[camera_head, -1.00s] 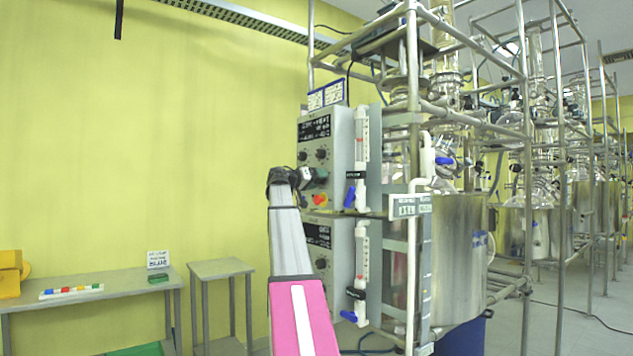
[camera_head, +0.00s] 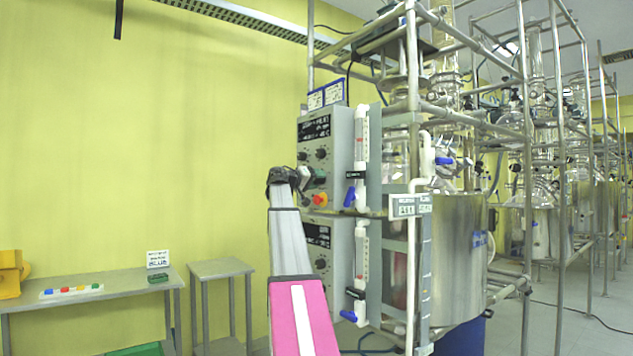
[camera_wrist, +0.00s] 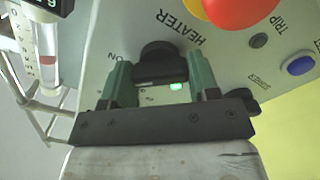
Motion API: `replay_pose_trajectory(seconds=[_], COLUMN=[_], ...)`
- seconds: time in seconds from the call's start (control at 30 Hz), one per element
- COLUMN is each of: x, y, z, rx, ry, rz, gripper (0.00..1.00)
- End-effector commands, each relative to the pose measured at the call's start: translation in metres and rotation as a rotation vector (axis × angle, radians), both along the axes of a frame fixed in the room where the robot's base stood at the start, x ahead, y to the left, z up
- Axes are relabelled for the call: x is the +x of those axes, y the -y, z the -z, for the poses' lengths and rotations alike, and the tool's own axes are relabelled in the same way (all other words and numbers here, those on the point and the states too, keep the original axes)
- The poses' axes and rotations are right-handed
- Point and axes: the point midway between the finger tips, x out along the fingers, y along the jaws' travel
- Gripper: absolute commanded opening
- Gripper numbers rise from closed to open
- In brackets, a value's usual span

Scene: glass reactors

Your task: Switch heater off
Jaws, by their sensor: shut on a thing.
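The heater knob (camera_wrist: 160,62) is black and sits on the grey control panel (camera_wrist: 110,25). The lettering HEATER and ON is beside it. My gripper (camera_wrist: 160,78) has its two green fingers on either side of the knob, shut on it. A small lamp (camera_wrist: 176,87) glows green between the fingers. In the head view my gripper (camera_head: 308,178) is at the upper control box (camera_head: 341,150), hiding the knob there.
A large red button (camera_wrist: 240,8) is close to the knob, and a blue button (camera_wrist: 300,65) is farther right. Glass tubes with blue valves (camera_head: 349,197) stand right of the box. A bench (camera_head: 110,284) and small table (camera_head: 220,268) are at left.

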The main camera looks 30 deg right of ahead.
Motion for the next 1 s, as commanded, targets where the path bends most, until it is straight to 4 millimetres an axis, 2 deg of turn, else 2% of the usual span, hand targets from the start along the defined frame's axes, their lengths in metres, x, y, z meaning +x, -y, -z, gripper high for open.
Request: replay_pose_trajectory(seconds=[0.6,1.0], x=[0.0003,0.0003], y=[-0.0004,-0.0004], z=[0.0003,0.0005], rx=[-0.044,-0.062], ry=[-0.563,-0.793], rz=[-0.001,-0.001], gripper=[0.32,0.32])
